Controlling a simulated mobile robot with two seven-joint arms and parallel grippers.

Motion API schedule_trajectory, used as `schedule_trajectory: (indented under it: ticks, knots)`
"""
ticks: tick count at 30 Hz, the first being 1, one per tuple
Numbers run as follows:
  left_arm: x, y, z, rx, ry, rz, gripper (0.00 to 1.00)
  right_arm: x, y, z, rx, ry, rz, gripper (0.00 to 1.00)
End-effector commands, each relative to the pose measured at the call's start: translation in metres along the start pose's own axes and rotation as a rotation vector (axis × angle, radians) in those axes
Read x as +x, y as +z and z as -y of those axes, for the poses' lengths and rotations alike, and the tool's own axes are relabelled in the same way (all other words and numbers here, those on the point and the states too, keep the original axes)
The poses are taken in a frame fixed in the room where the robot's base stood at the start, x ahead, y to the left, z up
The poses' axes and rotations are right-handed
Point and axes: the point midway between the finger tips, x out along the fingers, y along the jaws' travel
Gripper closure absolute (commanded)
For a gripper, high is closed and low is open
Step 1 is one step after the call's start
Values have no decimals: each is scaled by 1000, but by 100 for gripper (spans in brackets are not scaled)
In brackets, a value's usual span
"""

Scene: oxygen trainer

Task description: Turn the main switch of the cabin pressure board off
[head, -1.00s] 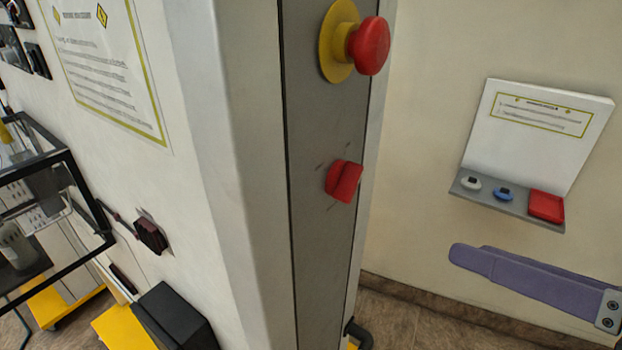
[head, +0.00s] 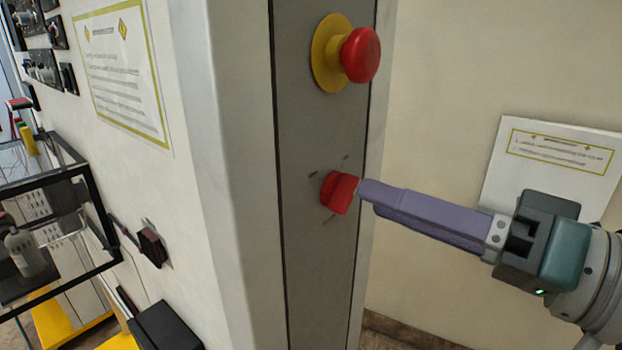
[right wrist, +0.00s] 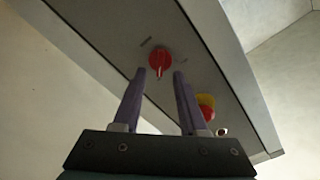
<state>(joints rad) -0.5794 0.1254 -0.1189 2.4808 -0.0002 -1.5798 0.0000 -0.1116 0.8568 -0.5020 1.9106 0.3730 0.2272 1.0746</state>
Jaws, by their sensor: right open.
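The red rotary switch (head: 339,192) sits on the narrow grey face of the cabinet (head: 312,262), with short marks around it. It also shows in the right wrist view (right wrist: 161,62), beyond and between the fingertips. My right gripper (head: 362,192) comes in from the right with its purple fingers pointing at the switch. In the right wrist view its two fingers (right wrist: 160,72) are apart with nothing between them. The tips are close to the knob; whether they touch it I cannot tell. My left gripper is not in view.
A red mushroom button (head: 361,55) on a yellow base stands out above the switch. A dark red knob (head: 151,247) is on the white side wall to the left. A black-framed case (head: 103,217) stands at far left. A white panel (head: 495,180) is behind my right arm.

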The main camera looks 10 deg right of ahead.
Motion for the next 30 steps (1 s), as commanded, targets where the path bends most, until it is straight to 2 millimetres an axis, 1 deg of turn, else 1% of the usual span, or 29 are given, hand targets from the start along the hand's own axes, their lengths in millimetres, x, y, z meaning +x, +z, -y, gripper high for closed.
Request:
schedule_trajectory:
  ticks: [1, 3, 6, 10, 17, 20, 28, 29, 30]
  knots:
    - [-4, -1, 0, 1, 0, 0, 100, 7, -3, 2, -1, -2, -2, 58]
    - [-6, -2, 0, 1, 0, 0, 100, 15, -2, 1, 0, 0, -3, 58]
    - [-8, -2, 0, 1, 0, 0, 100, 22, -1, 1, -1, 0, -1, 58]
    - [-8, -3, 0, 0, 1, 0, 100, 27, 0, 0, -1, 0, 1, 58]
    - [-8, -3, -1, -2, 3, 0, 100, 27, 0, 0, 0, 1, 1, 58]
    - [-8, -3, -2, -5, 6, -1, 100, 27, 0, 0, 0, 1, 1, 67]
    - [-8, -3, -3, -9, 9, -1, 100, 27, 0, 0, -1, 1, 1, 97]
    - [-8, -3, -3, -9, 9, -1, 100, 27, 0, 0, -1, 1, 1, 100]
    - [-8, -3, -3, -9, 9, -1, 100, 27, 0, 0, -1, 1, 1, 100]
